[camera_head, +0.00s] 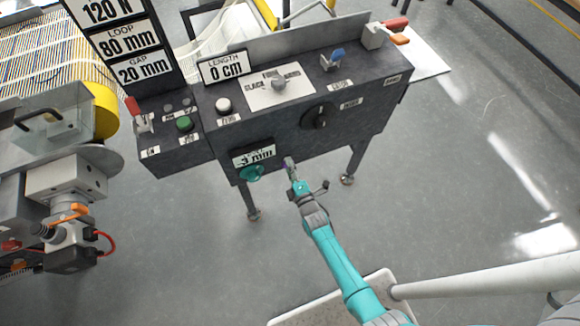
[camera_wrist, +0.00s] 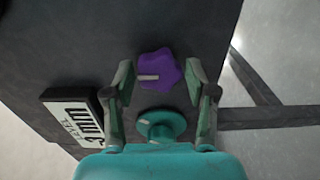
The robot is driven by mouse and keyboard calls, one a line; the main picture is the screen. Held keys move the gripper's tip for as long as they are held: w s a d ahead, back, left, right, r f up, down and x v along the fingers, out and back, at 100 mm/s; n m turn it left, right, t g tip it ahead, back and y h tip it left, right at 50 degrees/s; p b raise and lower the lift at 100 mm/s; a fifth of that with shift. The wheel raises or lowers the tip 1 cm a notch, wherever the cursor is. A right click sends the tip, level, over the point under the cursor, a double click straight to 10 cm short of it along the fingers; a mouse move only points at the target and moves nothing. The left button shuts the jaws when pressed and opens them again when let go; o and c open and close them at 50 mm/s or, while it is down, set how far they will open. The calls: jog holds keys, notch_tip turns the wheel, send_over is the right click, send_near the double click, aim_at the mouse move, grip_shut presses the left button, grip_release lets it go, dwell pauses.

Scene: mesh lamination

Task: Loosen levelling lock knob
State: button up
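A purple star-shaped knob (camera_wrist: 160,70) with a pale mark on its left side is on the dark panel in the wrist view; it looks like the lock knob. My gripper (camera_wrist: 159,77) is open, with one finger on each side of the purple knob and a visible gap at both sides. A round teal knob (camera_wrist: 161,125) lies closer to my palm in that view. In the head view my gripper (camera_head: 290,166) is at the console's lower front, right of the teal knob (camera_head: 251,173), and mostly hides the purple knob.
The dark console (camera_head: 300,140) stands on legs and carries a black rotary knob (camera_head: 318,117), a green button (camera_head: 184,124) and labels. Grey floor (camera_head: 460,200) to the right is clear.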

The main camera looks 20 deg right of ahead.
dwell(0.3)
jog(key=s, duration=1.2)
dwell(0.3)
jog(key=s+r+m+g, duration=0.1)
jog(key=s+r+m, duration=0.4)
jog(key=s, duration=0.5)
jog(key=s+r+m+g, duration=0.1)
jog(key=s+r+m, duration=0.4)
jog(key=s, duration=0.5)
jog(key=s+r+m, duration=0.4)
jog(key=s+r, duration=0.1)
jog(key=r, duration=0.4)
jog(key=s+r+m+g, duration=0.1)
jog(key=s+r+m, duration=0.3)
jog(key=r, duration=0.5)
jog(key=shift+s+r, duration=0.35)
jog(key=shift+s, duration=0.25)
